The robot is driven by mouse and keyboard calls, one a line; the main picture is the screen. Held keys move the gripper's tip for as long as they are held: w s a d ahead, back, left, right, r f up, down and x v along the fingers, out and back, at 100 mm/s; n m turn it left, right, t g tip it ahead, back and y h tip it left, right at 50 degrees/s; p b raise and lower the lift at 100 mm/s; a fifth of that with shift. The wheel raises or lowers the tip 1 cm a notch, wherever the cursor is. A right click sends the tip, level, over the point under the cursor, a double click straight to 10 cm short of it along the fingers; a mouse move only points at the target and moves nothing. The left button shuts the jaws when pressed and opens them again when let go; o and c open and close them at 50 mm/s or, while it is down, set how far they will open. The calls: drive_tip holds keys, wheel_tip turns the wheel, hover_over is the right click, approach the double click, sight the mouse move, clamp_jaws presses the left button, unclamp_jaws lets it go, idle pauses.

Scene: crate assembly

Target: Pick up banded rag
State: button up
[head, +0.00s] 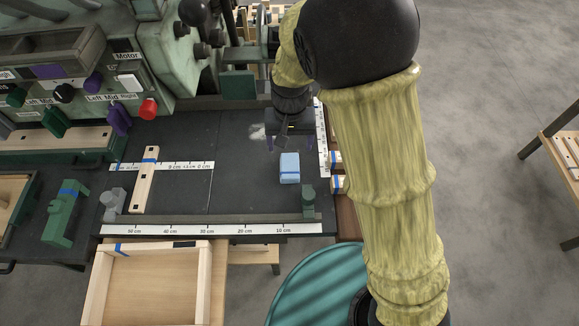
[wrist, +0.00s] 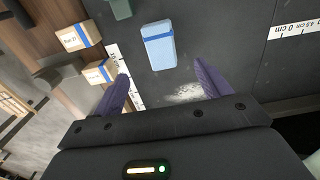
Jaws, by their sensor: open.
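The banded rag (head: 289,170) is a light blue folded block with a darker blue band. It lies on the dark table top, left of my arm in the head view. It also shows in the wrist view (wrist: 160,52), ahead of my fingers and roughly centred between them. My gripper (head: 290,147) is over the table, just behind the rag in the head view. Its two purple fingers are spread with nothing between them, as the wrist view (wrist: 161,75) shows. The rag is apart from the fingers.
A white powdery patch (wrist: 187,93) lies near the fingers. A green block (head: 308,195) stands on the front rail, near the rag. Rulers edge the table, and labelled wooden blocks (wrist: 79,37) sit beyond its side. A wooden bar (head: 145,180) lies left; the table between is clear.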

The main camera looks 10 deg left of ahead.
hover_over(289, 165)
drive_tip(key=f, duration=0.6)
drive_tip(key=shift+s+d+f, duration=0.1)
drive_tip(key=shift+s+d, duration=0.05)
drive_tip(key=shift+s, duration=0.05)
drive_tip(key=f, duration=0.5)
drive_tip(key=shift+w+f, duration=0.1)
drive_tip(key=shift+w, duration=0.15)
drive_tip(key=c, duration=1.1)
